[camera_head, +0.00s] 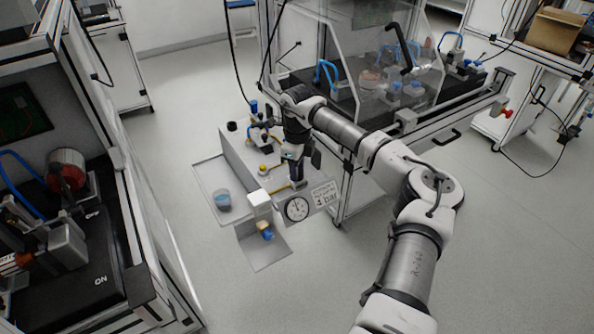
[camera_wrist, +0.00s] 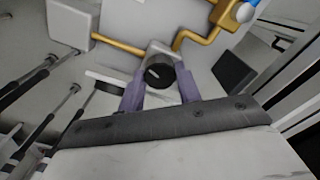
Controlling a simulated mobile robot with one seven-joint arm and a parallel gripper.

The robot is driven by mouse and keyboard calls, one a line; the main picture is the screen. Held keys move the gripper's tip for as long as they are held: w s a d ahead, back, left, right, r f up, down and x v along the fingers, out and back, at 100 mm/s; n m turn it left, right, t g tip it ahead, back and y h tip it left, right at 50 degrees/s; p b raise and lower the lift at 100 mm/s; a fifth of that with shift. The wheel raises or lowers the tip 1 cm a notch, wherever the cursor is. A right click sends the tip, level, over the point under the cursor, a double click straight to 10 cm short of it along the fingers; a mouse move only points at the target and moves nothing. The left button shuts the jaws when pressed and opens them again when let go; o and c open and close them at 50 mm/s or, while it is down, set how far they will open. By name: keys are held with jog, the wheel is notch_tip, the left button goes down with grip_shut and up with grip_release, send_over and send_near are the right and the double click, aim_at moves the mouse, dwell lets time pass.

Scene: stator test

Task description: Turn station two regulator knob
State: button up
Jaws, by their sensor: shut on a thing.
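The regulator knob (camera_wrist: 158,73) is a dark round knob with a light mark on its face. It sits on a light mount joined to brass pipes. My gripper (camera_wrist: 160,84) has its purple fingers on either side of the knob, shut on it. In the head view my gripper (camera_head: 297,172) comes down over the station's front, and the knob is hidden there. A round white gauge (camera_head: 296,208) with a dark needle faces the camera below my gripper. A sign (camera_head: 325,195) beside it reads "4 bar", with smaller unclear text above.
A brass pipe (camera_wrist: 118,47) and white block (camera_wrist: 69,22) lie close to the knob. A cup with blue contents (camera_head: 222,200) stands on a grey tray (camera_head: 206,172). A glass-walled bench (camera_head: 350,50) stands behind my arm.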

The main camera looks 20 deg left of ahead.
jog(key=shift+n+b, duration=0.3)
jog(key=shift+n, duration=0.5)
jog(key=o, duration=1)
notch_tip(320, 180, up, 14)
jog(key=b, duration=0.2)
